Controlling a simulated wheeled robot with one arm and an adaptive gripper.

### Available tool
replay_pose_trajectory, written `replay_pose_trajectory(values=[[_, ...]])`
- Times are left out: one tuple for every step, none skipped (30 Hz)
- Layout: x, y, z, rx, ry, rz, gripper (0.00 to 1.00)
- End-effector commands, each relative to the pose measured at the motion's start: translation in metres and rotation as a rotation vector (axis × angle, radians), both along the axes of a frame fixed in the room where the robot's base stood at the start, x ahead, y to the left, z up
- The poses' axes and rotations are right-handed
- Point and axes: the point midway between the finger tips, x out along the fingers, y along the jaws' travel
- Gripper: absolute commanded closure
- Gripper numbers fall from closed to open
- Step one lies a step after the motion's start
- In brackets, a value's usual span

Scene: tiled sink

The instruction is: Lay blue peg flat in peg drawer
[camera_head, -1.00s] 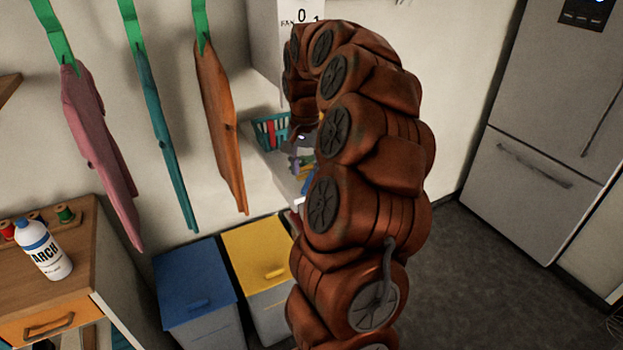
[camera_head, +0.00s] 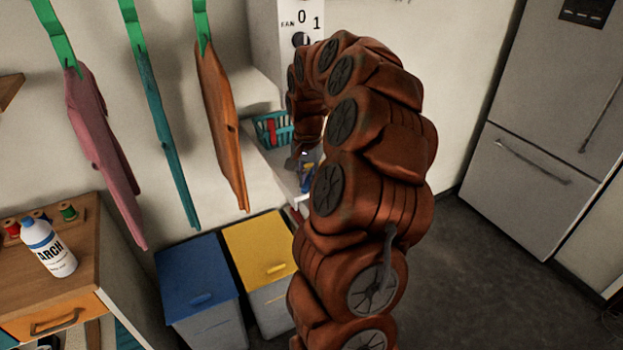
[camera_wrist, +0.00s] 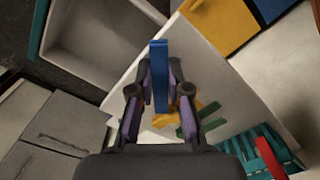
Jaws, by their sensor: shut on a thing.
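The blue peg (camera_wrist: 159,75) stands out lengthwise between the fingers of my gripper (camera_wrist: 160,88) in the wrist view. My gripper is shut on it, above a white surface (camera_wrist: 222,82). In the head view my gripper (camera_head: 303,163) shows small beside my arm, which hides much of the area. A yellow peg-like piece (camera_wrist: 178,110) and a green piece (camera_wrist: 205,116) lie on the white surface below the gripper. A teal-edged open box (camera_wrist: 100,42), perhaps a drawer, shows at the wrist view's upper left; I cannot tell whether it is the peg drawer.
A teal basket (camera_head: 262,132) holding a red item stands at the back of the white surface. Blue (camera_head: 193,283) and yellow (camera_head: 259,250) lidded bins stand below. Clothes hang at left, above a wooden cabinet (camera_head: 55,292) with a starch bottle (camera_head: 48,248). Floor at right is clear.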

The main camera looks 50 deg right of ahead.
Motion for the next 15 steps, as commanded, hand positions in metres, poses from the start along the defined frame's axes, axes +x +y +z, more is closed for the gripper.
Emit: replay_pose_trajectory(values=[[0.0000,0.0001,0.0000,0.000,0.000,0.000,0.97],[0.0000,0.0001,0.0000,0.000,0.000,0.000,1.00],[0.0001,0.0000,0.0001,0.000,0.000,0.000,1.00],[0.0000,0.0000,0.0001,0.000,0.000,0.000,1.00],[0.0000,0.0000,0.0001,0.000,0.000,0.000,1.00],[0.0000,0.0000,0.0001,0.000,0.000,0.000,1.00],[0.0000,0.0000,0.0001,0.000,0.000,0.000,1.00],[0.0001,0.0000,0.0001,0.000,0.000,0.000,1.00],[0.0001,0.0000,0.0002,0.000,0.000,0.000,1.00],[0.0001,-0.0001,0.0003,0.000,0.000,0.000,1.00],[0.0002,-0.0001,0.0006,0.000,0.000,0.000,1.00],[0.0002,-0.0003,0.0015,-0.001,0.000,0.000,1.00],[0.0004,-0.0005,0.0025,-0.002,-0.001,0.000,1.00],[0.0004,-0.0008,0.0038,-0.003,-0.001,0.000,1.00],[0.0005,-0.0011,0.0062,-0.003,-0.001,-0.001,1.00]])
